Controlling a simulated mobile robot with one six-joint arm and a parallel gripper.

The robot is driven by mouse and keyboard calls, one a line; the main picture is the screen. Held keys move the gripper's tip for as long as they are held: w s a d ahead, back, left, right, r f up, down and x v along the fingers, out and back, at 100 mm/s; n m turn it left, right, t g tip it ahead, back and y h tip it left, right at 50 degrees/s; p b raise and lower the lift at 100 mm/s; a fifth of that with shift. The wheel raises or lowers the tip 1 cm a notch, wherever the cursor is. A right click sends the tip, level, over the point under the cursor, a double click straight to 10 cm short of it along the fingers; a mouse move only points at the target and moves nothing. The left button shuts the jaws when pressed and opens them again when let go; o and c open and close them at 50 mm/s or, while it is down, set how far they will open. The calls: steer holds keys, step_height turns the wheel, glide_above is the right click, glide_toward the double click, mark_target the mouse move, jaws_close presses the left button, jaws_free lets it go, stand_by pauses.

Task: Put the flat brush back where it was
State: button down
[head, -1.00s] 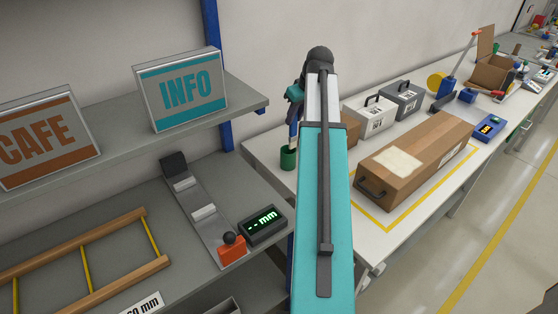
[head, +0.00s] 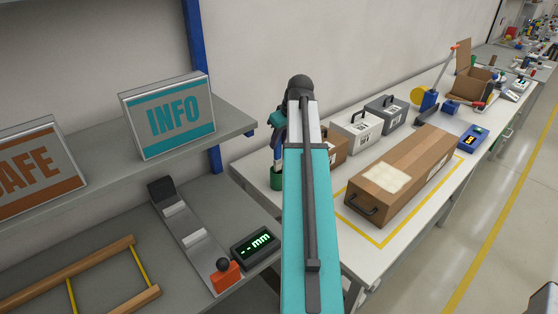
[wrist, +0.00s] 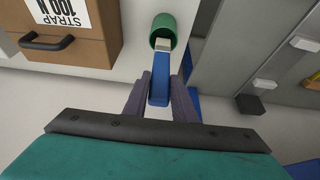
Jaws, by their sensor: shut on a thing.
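My gripper (wrist: 159,88) is shut on the blue handle of the flat brush (wrist: 160,74). The brush's pale end points into the mouth of a green cup (wrist: 170,24) in the wrist view. In the head view the green cup (head: 277,181) stands at the near left corner of the white table. My gripper is above the cup, partly hidden behind my teal arm. The brush's blue part shows just over the cup's rim. How deep its end sits in the cup is hidden.
A long cardboard box (head: 408,178) with a handle lies right of the cup, inside a yellow outline. Small cases (head: 357,131) stand behind it. A grey shelf bench with a gauge display (head: 255,241) and sliding rig is left. An INFO sign (head: 170,116) stands on the upper shelf.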

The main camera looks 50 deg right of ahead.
mark_target(279, 155)
steer(key=shift+f+p, duration=0.45)
steer(key=shift+f, duration=1.5)
steer(key=shift+f+p, duration=0.6)
steer(key=shift+f, duration=1.3)
steer(key=c, duration=1.5)
jaws_free()
steer(key=shift+o, duration=0.2)
steer(key=shift+r, duration=0.2)
steer(key=b+v, duration=0.3)
steer(key=v, duration=0.9)
steer(key=shift+f, duration=0.1)
